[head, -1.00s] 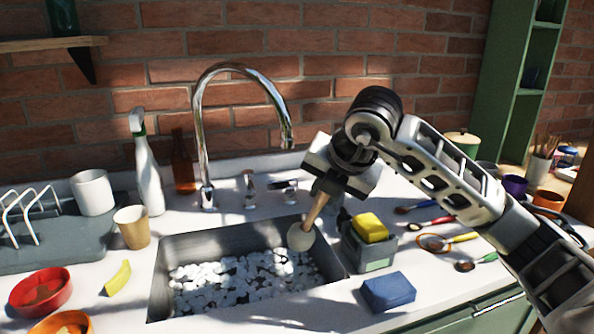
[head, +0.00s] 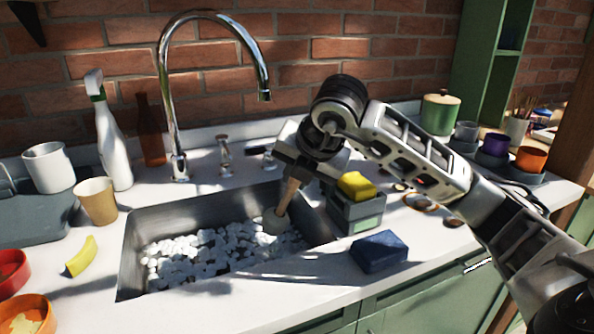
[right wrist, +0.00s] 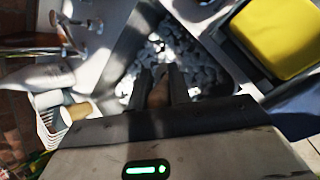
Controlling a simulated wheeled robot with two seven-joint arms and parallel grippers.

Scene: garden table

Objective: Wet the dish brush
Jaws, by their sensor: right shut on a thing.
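The dish brush (head: 288,199) has a wooden handle and a pale round head. My right gripper (head: 296,178) is shut on its handle and holds it tilted, head down, over the right part of the sink (head: 133,240). The brush head is at the white foam lumps (head: 215,252) that cover the sink's bottom; whether it touches them I cannot tell. In the right wrist view the handle (right wrist: 158,92) shows between the two fingers, with the foam beyond. The chrome faucet (head: 166,90) arches above the sink, its spout left of my gripper. No water stream shows. My left gripper is not in view.
A grey caddy (head: 356,212) with a yellow sponge (head: 356,185) stands close right of the sink. A blue sponge (head: 379,252) lies in front of it.

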